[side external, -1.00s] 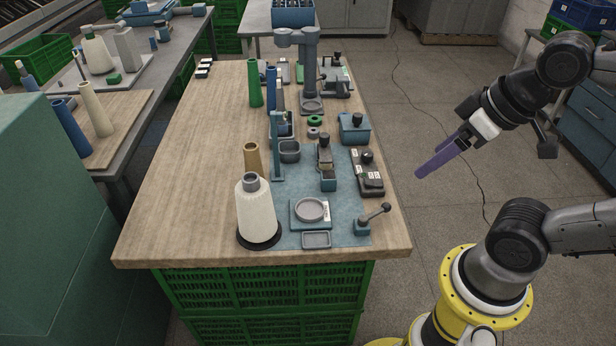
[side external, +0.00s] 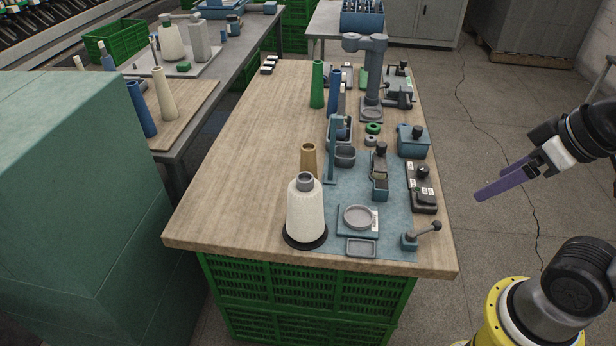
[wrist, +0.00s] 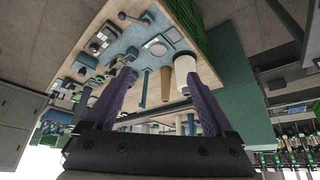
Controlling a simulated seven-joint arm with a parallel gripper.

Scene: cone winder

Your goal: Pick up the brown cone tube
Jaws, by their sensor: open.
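The brown cone tube (side external: 309,157) stands upright on the wooden table, just behind the white yarn cone (side external: 306,213), which covers its lower part in the side view. In the wrist view the brown tube (wrist: 165,83) shows between my purple fingers, some distance beyond them, beside the white cone (wrist: 184,68). My gripper (side external: 489,184) is open and empty. It is off the table's right edge, well apart from the tube. It also shows at the bottom of the wrist view (wrist: 158,79).
A teal post (side external: 332,150) stands right of the brown tube. Green (side external: 317,85) and blue tubes (side external: 334,92) stand farther back. A blue mat (side external: 392,228) with several small devices lies along the right side.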

